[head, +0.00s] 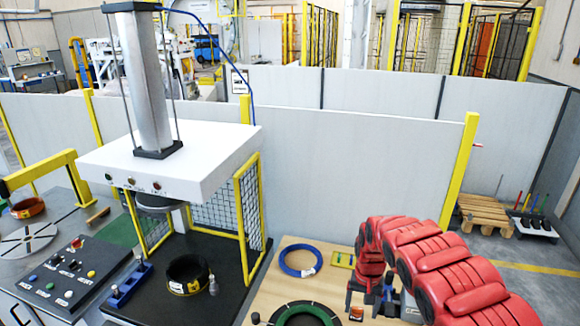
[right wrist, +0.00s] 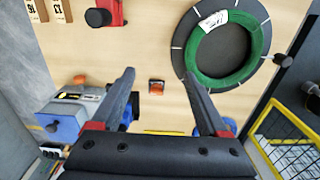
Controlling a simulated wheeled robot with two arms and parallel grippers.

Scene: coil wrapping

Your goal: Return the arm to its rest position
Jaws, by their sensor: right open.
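My right arm reaches in from the lower right of the head view, with its red segments bent over the wooden table. My right gripper hangs low over the table and is partly hidden by the arm there. In the right wrist view my right gripper (right wrist: 158,76) is open, with nothing between its two dark fingers. The wooden tabletop (right wrist: 130,50) lies beyond the fingertips. My left gripper is not in view.
A green coil (right wrist: 257,47) lies on a dark round plate beside the fingers. A blue coil (head: 284,262) lies on the wooden table. A dark coil (head: 174,268) sits under the white press (head: 190,155) with yellow mesh guards. White panels (head: 360,150) stand behind.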

